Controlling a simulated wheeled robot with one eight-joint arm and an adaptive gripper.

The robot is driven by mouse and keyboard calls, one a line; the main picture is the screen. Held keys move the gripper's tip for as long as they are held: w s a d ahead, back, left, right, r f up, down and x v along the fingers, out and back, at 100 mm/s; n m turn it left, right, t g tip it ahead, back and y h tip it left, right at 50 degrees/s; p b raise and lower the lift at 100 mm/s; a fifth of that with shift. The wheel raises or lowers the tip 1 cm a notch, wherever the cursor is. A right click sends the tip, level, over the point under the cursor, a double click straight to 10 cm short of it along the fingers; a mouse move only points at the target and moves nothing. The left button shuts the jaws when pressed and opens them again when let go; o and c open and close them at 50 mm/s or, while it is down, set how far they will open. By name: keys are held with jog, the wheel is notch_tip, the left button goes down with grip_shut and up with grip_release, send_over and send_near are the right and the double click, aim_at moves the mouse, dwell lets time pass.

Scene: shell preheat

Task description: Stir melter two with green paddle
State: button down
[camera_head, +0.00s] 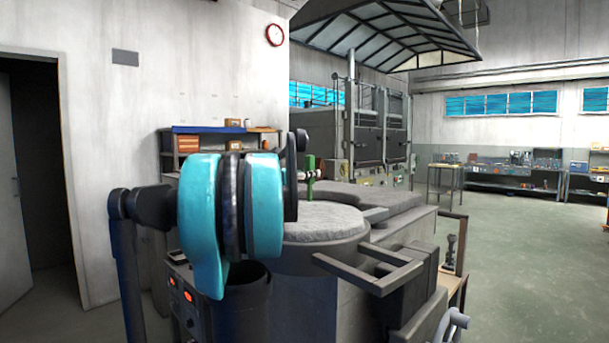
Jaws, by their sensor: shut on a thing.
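A green upright handle, which looks like the green paddle (310,184), shows just right of my teal and black arm. My gripper (313,174) is mostly hidden behind the arm; its visible tip is at the green handle and shut on it. The paddle's lower end is hidden behind the round grey top, so I cannot tell whether it is inside a vessel. A dark open cylinder, which may be a melter (250,302), stands below my arm, with a panel of orange displays on its left. I see no label showing which is melter two.
A round grey-topped vessel (352,244) stands right of my arm, with bar handles (370,274) jutting toward me. A large dark oven (372,130) stands behind. A shelf (168,145) is at the left wall. The floor (510,260) at right is clear.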

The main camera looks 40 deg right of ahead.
jog(key=shift+d, duration=0.1)
jog(key=d, duration=0.2)
jog(key=s+d, duration=0.1)
jog(key=shift+d, duration=0.4)
jog(key=w+d, duration=0.2)
jog(key=w, duration=0.1)
jog(key=shift+w, duration=0.3)
dwell(0.3)
